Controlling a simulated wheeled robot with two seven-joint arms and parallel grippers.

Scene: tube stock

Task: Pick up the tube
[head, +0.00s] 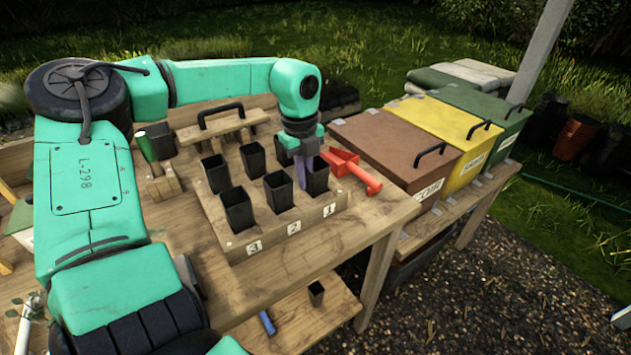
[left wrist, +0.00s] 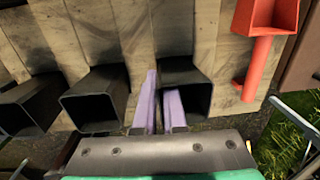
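Several black square tubes stand in a wooden block (head: 290,222) with number labels 3, 2 and 1 on its front. The front-row tubes are a left one (head: 238,210), a middle one (head: 278,192) and a right one (head: 318,180) behind label 1. My left gripper (head: 302,172) points down at the right one. In the left wrist view, its lilac fingers (left wrist: 160,98) straddle the left wall of that tube (left wrist: 198,82), one inside the mouth and one outside. The gap is narrow; whether they press the wall is unclear. My right gripper is out of view.
A red scoop (head: 350,170) lies close to the right of the block. Brown (head: 385,143), yellow (head: 450,125) and green (head: 500,112) lidded boxes stand further right. A handled wooden tool (head: 222,125) is behind the block. A small black pot (head: 316,293) sits on the lower shelf.

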